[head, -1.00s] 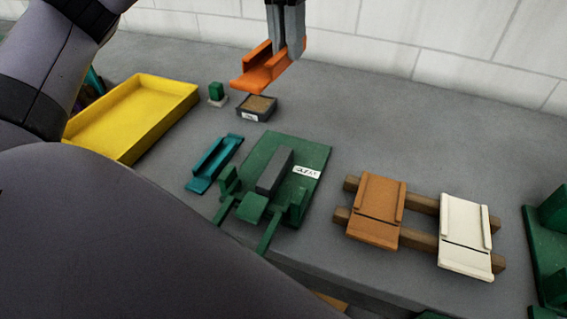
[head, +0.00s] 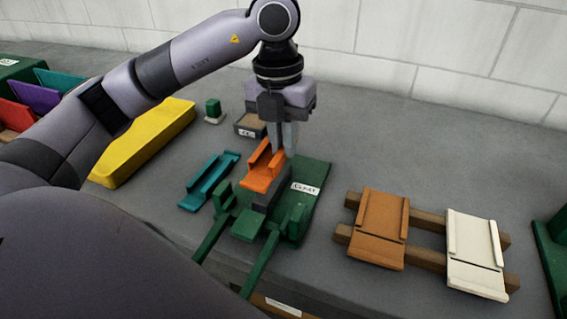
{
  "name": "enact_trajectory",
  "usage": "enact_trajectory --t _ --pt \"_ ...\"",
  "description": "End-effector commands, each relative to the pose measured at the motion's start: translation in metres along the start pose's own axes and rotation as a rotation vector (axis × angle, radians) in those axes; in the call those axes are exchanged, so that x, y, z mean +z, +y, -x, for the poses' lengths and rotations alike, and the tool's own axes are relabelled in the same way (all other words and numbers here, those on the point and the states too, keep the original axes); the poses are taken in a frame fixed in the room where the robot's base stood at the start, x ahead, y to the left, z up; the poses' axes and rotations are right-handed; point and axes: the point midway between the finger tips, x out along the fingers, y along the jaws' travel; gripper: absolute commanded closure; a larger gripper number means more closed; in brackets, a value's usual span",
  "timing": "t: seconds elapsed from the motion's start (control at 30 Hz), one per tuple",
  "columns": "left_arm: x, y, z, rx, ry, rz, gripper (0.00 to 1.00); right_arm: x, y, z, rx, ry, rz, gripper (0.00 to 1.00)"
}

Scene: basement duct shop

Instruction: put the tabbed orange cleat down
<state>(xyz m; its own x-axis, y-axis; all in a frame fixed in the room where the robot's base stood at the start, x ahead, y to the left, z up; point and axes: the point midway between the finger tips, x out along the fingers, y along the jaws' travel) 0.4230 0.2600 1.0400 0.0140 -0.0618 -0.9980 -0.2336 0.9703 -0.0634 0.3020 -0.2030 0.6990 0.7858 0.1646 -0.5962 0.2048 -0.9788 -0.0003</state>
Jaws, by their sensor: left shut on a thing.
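The tabbed orange cleat (head: 262,171) is a bright orange channel piece with raised edges. My left gripper (head: 284,150) points down and is shut on its right side. The cleat is over or at the far left part of the green fixture (head: 313,200), by the dark grey block (head: 270,186). I cannot tell whether it touches the fixture. A teal cleat (head: 209,181) lies on the bench just left of the fixture. My right gripper is not in view.
A yellow tray (head: 145,145), a small labelled box (head: 247,131) and a green stamp-like block (head: 213,107) stand behind. Brown (head: 380,230) and cream (head: 476,250) panels rest on wooden bars at the right. Bare bench lies behind the panels.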

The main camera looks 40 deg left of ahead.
Motion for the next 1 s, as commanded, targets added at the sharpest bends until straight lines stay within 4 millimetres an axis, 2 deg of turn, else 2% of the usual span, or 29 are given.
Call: enact_trajectory --t 0.17,0.43,0.8,0.83,0.87,0.9,1.0 --pt "0.000 0.001 -0.012 0.001 0.000 0.001 1.00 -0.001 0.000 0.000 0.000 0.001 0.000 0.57" --pt "0.000 0.004 -0.048 0.002 0.001 -0.001 1.00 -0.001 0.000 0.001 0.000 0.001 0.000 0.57" --pt "0.000 0.004 -0.053 0.000 -0.001 -0.001 1.00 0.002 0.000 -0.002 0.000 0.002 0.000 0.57" --pt "0.000 0.003 -0.052 0.000 -0.001 -0.001 0.78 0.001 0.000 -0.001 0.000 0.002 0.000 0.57" --pt "0.000 0.003 -0.051 0.000 -0.001 -0.001 0.68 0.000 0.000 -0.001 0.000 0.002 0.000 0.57" --pt "0.000 0.003 -0.051 0.000 -0.001 -0.001 0.62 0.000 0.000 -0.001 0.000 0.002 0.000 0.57" --pt "0.000 0.003 -0.051 0.000 -0.001 -0.001 0.62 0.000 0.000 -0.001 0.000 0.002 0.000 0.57"
